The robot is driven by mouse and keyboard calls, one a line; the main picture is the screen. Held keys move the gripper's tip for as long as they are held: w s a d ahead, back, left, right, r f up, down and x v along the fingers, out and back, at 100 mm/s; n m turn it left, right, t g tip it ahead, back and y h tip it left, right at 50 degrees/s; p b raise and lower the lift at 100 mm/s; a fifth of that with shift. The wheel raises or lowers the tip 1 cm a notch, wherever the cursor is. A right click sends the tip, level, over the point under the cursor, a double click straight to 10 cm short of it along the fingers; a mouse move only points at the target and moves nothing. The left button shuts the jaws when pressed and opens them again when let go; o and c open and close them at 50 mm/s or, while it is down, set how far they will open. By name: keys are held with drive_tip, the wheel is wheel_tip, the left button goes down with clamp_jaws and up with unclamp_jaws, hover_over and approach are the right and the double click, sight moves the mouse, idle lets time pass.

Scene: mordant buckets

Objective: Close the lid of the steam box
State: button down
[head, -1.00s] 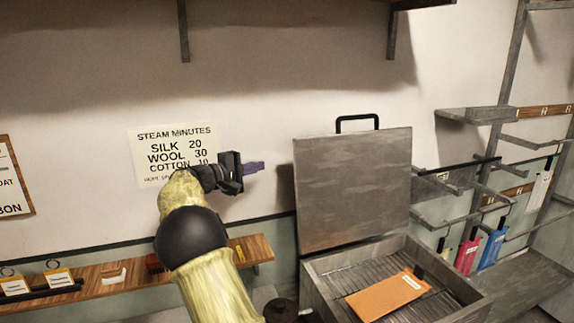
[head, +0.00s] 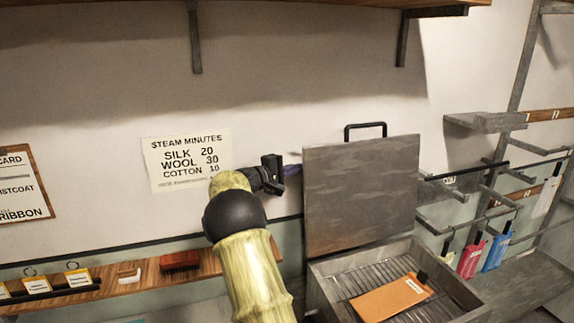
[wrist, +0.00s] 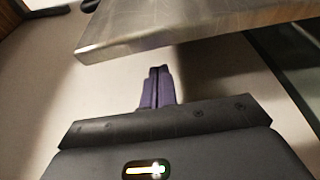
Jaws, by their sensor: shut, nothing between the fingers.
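The steam box (head: 330,299) is a grey metal box at the lower right of the head view. Its lid (head: 362,195) stands upright and open at the back, with a black handle (head: 365,128) on its top edge. In the wrist view the purple fingers (wrist: 157,86) are together and empty, just below the lid's metal edge (wrist: 150,40). I cannot tell whether they touch.
A steam minutes sign (head: 187,160) hangs on the wall behind my arm. A wooden shelf (head: 130,287) with tags and a brush (head: 180,261) runs along the left. Grey racks with coloured tags (head: 470,259) stand at the right. A bracketed shelf is overhead.

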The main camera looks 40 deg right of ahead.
drive_tip(key=shift+s+a+r+p, duration=0.15)
drive_tip(key=shift+s+a+p, duration=0.1)
drive_tip(key=shift+s, duration=0.3)
drive_tip(key=shift+s+a+r+p, duration=0.15)
drive_tip(key=shift+s+p, duration=0.1)
drive_tip(key=shift+s, duration=0.3)
drive_tip(key=shift+f+b, duration=0.1)
drive_tip(key=shift+b, duration=0.25)
